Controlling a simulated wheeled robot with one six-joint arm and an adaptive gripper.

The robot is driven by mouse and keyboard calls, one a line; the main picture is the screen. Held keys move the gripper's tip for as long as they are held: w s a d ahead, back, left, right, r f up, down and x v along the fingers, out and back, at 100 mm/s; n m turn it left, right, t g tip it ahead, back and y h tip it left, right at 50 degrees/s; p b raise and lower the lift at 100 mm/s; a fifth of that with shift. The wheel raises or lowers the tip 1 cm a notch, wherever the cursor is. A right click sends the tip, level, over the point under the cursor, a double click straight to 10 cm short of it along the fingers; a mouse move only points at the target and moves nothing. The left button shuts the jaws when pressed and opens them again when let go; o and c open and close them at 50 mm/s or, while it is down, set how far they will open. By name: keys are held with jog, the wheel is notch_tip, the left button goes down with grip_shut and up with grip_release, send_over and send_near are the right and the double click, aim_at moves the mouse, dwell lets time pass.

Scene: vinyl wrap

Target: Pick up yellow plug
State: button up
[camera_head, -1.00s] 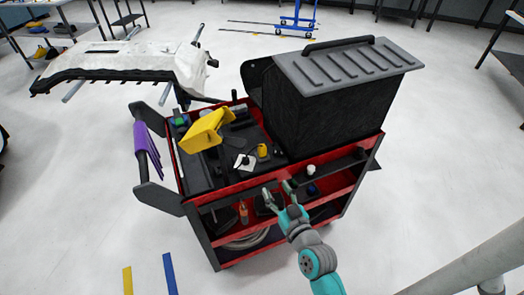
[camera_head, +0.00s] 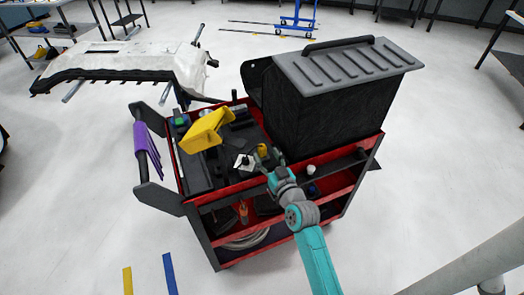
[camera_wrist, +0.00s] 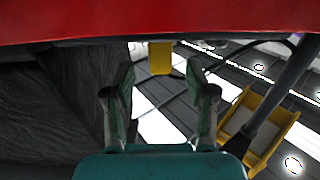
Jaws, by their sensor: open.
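The yellow plug (camera_head: 262,149) is a small yellow piece on the cart's top tray, near its front edge. It also shows in the wrist view (camera_wrist: 160,59), centred between and beyond my fingers, its upper part there cut off by the red edge. My gripper (camera_head: 269,157) is open and empty in front of the plug, at the tray's front rim. In the wrist view its two fingers (camera_wrist: 160,92) stand apart with nothing between them. The remaining gap to the plug is hard to judge.
The red and black cart (camera_head: 222,188) has a red front rim close to my gripper; a red edge (camera_wrist: 160,20) fills the wrist view's top. A yellow bin (camera_head: 205,131) stands left of the plug, a large black box (camera_head: 325,105) to the right. A white piece (camera_head: 243,162) lies beside the plug.

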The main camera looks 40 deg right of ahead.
aim_at(264, 151)
jog(key=shift+x, duration=2.15)
jog(key=c, duration=1.1)
